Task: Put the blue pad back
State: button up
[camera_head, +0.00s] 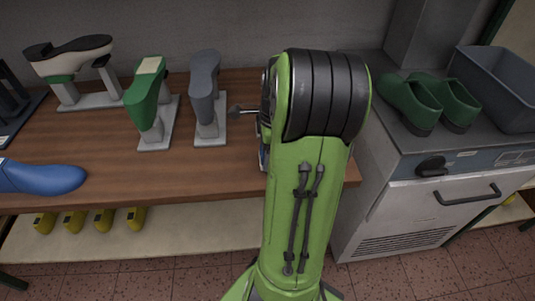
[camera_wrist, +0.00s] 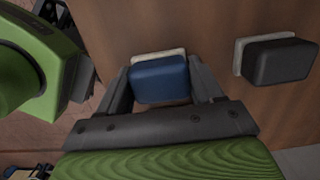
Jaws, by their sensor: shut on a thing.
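In the wrist view the blue pad (camera_wrist: 160,78) is a rounded block with a pale layer (camera_wrist: 158,56) showing along its far edge. My gripper (camera_wrist: 161,84) has one dark finger on each side of the blue pad and is shut on it. Brown wood shows behind the pad; I cannot tell whether the pad touches it. In the head view my green arm hides the gripper and the pad.
A dark grey pad (camera_wrist: 280,61) with a pale layer is to the right in the wrist view. On the wooden bench (camera_head: 90,130) stand a grey last (camera_head: 204,85), a green last (camera_head: 145,95) and a blue last (camera_head: 45,177). Green shoes (camera_head: 430,100) sit on the right-hand cabinet.

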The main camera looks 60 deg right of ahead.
jog(key=o, duration=0.5)
jog(key=shift+f, duration=0.1)
jog(key=o, duration=0.4)
jog(key=shift+o, duration=0.2)
notch_tip(320, 180, up, 12)
jog(key=s+p, duration=0.1)
jog(key=p, duration=0.5)
jog(key=w+a+r+n+t+h, duration=0.1)
jog(key=w+a+r+n, duration=0.1)
jog(key=a+n, duration=0.45)
jog(key=w+a+r+n+h, duration=0.1)
jog(key=a+r+n, duration=0.1)
jog(key=a+n, duration=0.45)
jog(key=s+a+n+t+y, duration=0.1)
jog(key=s+a+n+t, duration=0.2)
jog(key=s+a+n, duration=0.4)
jog(key=a+n, duration=0.6)
jog(key=n, duration=0.1)
jog(key=shift+s+a+f+n+t+b, duration=0.15)
jog(key=shift+a+f+n+t+b, duration=0.15)
jog(key=shift+a+f+n, duration=0.1)
